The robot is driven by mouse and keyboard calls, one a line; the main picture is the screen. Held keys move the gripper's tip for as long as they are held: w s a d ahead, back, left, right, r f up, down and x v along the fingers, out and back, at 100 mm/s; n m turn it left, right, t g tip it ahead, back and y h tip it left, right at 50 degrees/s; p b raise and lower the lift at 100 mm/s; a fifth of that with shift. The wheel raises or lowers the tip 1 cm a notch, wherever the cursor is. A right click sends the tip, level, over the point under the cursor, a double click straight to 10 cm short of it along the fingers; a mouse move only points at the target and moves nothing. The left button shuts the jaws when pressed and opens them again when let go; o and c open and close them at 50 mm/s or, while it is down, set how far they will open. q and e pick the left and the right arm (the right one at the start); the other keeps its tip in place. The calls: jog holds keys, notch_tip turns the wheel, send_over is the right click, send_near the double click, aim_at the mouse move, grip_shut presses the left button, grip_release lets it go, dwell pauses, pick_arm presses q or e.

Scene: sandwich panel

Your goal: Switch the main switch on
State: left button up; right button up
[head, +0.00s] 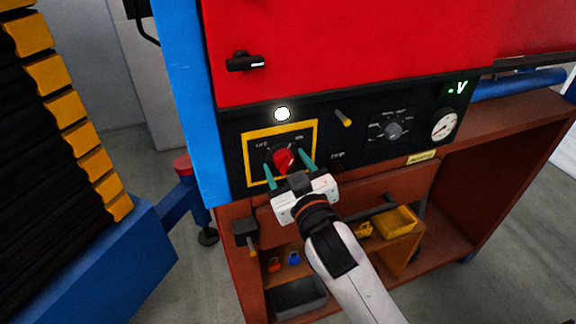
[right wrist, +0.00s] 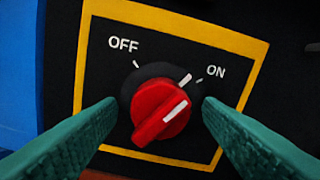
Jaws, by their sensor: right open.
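The main switch is a red knob (head: 284,161) inside a yellow square frame on the black panel. In the right wrist view the knob (right wrist: 160,108) fills the middle, with OFF at its upper left and ON at its upper right. The white line on the knob and the white mark on its dark collar both point up and right, toward ON. My right gripper (head: 287,167) is open, its teal fingers on either side of the knob. In the right wrist view a gap shows beside the knob; contact cannot be told. My left gripper is out of view.
A white lamp (head: 282,114) glows above the switch. A grey dial (head: 393,130), a round gauge (head: 444,126) and a green display (head: 458,88) sit to the right. A rod (head: 343,118) sticks out of the panel. A blue post (head: 190,100) stands at left.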

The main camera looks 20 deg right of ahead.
jog(key=c, duration=1)
jog(key=shift+o, duration=0.2)
jog(key=m, duration=0.3)
jog(key=shift+p, duration=0.3)
jog(key=o, duration=1)
jog(key=shift+c, duration=0.2)
